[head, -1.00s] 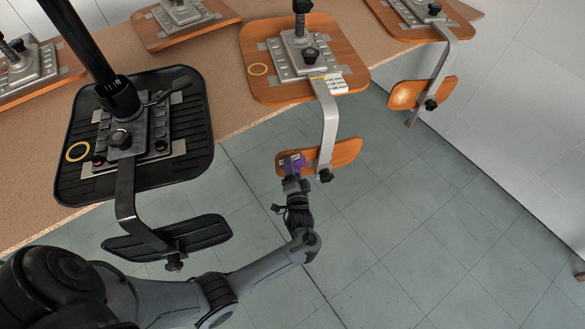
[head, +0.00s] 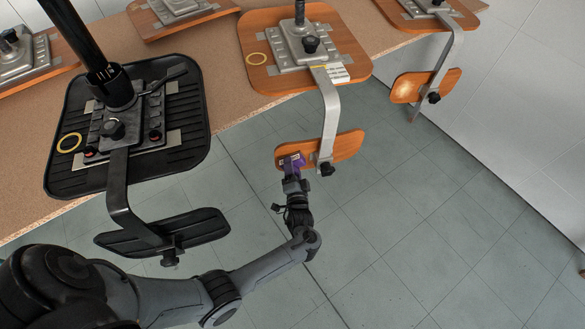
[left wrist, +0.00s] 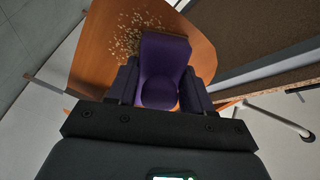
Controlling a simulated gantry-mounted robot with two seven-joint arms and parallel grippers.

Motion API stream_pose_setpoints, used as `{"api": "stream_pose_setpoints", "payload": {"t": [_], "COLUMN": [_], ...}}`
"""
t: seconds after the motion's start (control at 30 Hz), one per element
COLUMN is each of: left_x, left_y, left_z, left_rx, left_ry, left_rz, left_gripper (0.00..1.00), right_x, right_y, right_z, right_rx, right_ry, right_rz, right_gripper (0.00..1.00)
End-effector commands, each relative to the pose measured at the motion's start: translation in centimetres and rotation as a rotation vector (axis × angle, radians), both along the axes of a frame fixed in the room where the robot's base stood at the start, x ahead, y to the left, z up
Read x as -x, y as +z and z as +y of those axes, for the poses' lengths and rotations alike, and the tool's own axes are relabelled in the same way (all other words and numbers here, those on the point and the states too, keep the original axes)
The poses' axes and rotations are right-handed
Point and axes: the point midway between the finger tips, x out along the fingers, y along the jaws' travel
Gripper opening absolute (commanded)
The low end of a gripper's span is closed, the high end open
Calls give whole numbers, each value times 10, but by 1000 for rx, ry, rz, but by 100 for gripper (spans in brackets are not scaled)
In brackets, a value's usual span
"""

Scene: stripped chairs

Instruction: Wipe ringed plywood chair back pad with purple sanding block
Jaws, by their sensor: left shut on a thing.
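My left gripper (head: 291,168) is shut on the purple sanding block (head: 289,162) at the pad's left end. In the left wrist view, the block (left wrist: 160,70) sits between the two dark fingers (left wrist: 160,92), in front of the pad (left wrist: 98,45). A pale speckled patch (left wrist: 133,30) shows on the pad beside the block. Whether the block touches the pad is unclear. My right gripper is not seen.
Another plywood back pad (head: 408,86) with a pale patch hangs at right. A brown bench (head: 225,95) carries the seats. Tiled floor (head: 400,220) below is open.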

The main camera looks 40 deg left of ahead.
Motion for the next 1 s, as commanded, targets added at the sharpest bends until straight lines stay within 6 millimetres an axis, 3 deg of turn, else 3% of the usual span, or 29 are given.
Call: {"api": "stream_pose_setpoints", "payload": {"t": [0.2, 0.53, 1.0], "left_x": [1, 1, 2], "left_y": [-22, -33, -63], "left_z": [0, 0, -2], "left_rx": [-1, 0, -1], "left_ry": [1, 1, 0], "left_rz": [0, 0, -1], "left_gripper": [26, 26, 26], "right_x": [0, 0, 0], "right_y": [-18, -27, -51], "right_z": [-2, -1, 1], "right_rx": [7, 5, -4], "right_ry": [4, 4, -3], "right_rz": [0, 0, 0], "right_gripper": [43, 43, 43]}}
